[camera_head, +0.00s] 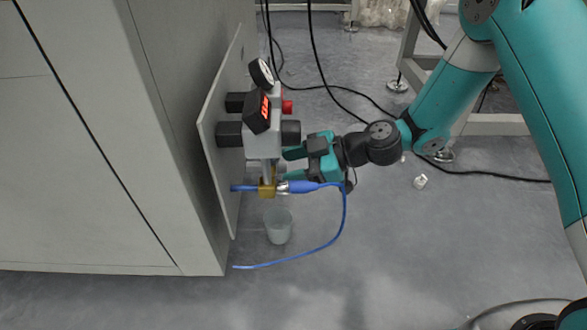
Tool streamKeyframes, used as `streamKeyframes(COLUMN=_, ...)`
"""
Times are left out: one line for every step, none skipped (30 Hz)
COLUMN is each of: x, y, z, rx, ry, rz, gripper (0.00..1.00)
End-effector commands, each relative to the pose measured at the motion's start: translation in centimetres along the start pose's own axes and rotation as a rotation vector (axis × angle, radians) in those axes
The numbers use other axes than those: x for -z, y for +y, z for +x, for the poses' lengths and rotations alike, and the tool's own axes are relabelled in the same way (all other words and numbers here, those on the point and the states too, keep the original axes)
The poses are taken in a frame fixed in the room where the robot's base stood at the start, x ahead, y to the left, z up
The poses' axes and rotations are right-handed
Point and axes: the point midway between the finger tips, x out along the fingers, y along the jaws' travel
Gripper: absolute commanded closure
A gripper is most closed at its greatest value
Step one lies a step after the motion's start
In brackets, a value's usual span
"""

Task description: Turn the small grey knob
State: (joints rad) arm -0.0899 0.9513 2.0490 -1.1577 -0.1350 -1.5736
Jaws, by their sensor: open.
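A grey valve unit (263,143) is mounted on a pale panel on the side of a large cabinet. It carries black cylindrical parts, a red-lit display (264,113), a round gauge (261,73) and a red button (287,106). I cannot tell for sure which part is the small grey knob; a small grey fitting (283,187) shows beside the brass piece (266,188) below the unit. My gripper (287,164), with teal fingers, is open just right of the unit's lower part, pointing left. Whether it touches anything is unclear.
A blue hose (330,228) runs from the brass fitting, passes just below my gripper and loops down to the left. A translucent cup (278,227) stands below the unit. Black cables (330,75) hang and lie behind. The grey floor (420,250) at right is mostly clear.

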Motion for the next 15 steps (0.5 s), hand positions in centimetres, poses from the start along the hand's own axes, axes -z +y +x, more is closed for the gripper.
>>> streamKeyframes(x=0.03, y=0.01, z=0.02, rx=0.000, ry=0.000, rz=0.000, gripper=0.47)
streamKeyframes(x=0.04, y=0.01, z=0.01, rx=0.000, ry=0.000, rz=0.000, gripper=0.47)
streamKeyframes(x=0.04, y=0.01, z=0.00, rx=0.000, ry=0.000, rz=0.000, gripper=0.47)
streamKeyframes(x=0.04, y=0.01, z=0.00, rx=0.000, ry=0.000, rz=0.000, gripper=0.47)
streamKeyframes(x=0.04, y=0.01, z=-0.01, rx=0.000, ry=0.000, rz=0.000, gripper=0.47)
streamKeyframes(x=0.04, y=0.01, z=-0.01, rx=0.000, ry=0.000, rz=0.000, gripper=0.50)
streamKeyframes(x=0.04, y=0.00, z=-0.01, rx=0.000, ry=0.000, rz=0.000, gripper=0.57)
streamKeyframes(x=0.04, y=0.00, z=-0.01, rx=0.000, ry=0.000, rz=0.000, gripper=0.64)
streamKeyframes(x=0.03, y=0.00, z=-0.02, rx=0.000, ry=0.000, rz=0.000, gripper=0.73)
streamKeyframes(x=0.03, y=0.00, z=-0.02, rx=0.000, ry=0.000, rz=0.000, gripper=0.80)
streamKeyframes(x=0.03, y=0.00, z=-0.02, rx=0.000, ry=0.000, rz=0.000, gripper=0.86)
streamKeyframes(x=0.03, y=0.00, z=-0.02, rx=0.000, ry=0.000, rz=0.000, gripper=0.96)
streamKeyframes(x=0.02, y=0.00, z=-0.02, rx=0.000, ry=0.000, rz=0.000, gripper=0.97)
streamKeyframes(x=0.02, y=0.00, z=-0.02, rx=0.000, ry=0.000, rz=0.000, gripper=0.97)
streamKeyframes(x=0.05, y=0.01, z=-0.04, rx=0.001, ry=0.000, rz=0.002, gripper=0.97)
